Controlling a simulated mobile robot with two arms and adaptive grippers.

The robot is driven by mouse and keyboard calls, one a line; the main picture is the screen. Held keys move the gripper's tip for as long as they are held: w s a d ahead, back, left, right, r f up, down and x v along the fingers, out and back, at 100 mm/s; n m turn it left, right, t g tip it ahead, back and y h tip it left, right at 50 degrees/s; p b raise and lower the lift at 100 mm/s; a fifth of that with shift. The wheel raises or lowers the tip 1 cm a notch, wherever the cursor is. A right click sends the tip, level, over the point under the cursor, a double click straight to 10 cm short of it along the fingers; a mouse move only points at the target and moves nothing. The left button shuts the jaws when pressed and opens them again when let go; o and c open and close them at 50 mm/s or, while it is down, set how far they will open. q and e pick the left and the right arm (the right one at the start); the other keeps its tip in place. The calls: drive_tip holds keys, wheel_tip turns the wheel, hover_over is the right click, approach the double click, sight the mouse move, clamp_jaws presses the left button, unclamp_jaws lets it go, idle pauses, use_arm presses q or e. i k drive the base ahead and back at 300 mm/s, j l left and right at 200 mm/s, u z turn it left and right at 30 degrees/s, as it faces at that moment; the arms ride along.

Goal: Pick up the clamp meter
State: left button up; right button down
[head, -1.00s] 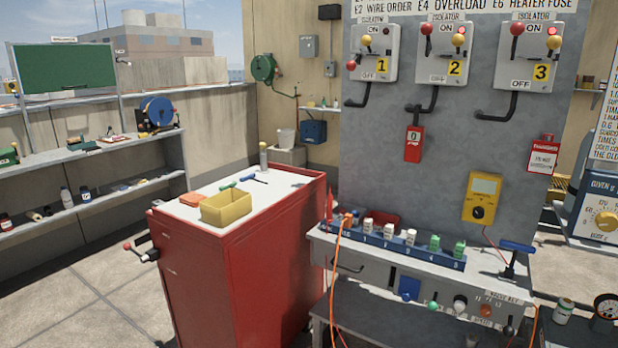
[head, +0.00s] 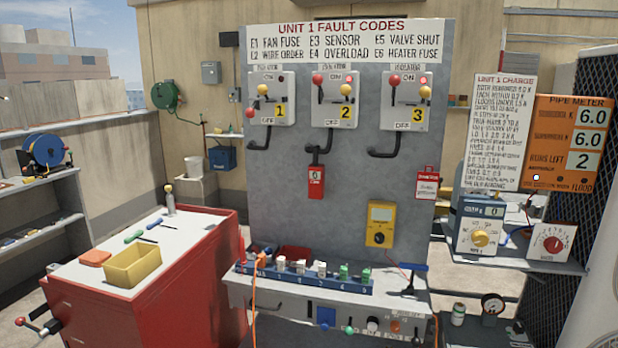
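A yellow handheld meter (head: 380,224) with a pale display and a dark round dial is upright against the grey panel (head: 270,190), low and right of centre. It is the only thing I see that looks like a clamp meter, though I cannot make out any jaws on it. A thin red lead shows below it on the right. Neither of my grippers is in view.
Below the meter, a blue rack (head: 305,279) of several plugs stands on a grey bench, with a blue-handled tool (head: 413,267) at its right. A red cabinet (head: 190,265) with a yellow bin (head: 132,264) stands left. A shelf with a blue dial box (head: 480,226) is right.

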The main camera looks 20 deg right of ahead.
sight(315, 171)
drive_tip(key=i+j+z, duration=0.2)
drive_tip(key=i+j, duration=0.3)
drive_tip(key=i+j+z, duration=0.15)
drive_tip(key=i+j, duration=0.3)
drive_tip(key=j, duration=0.15)
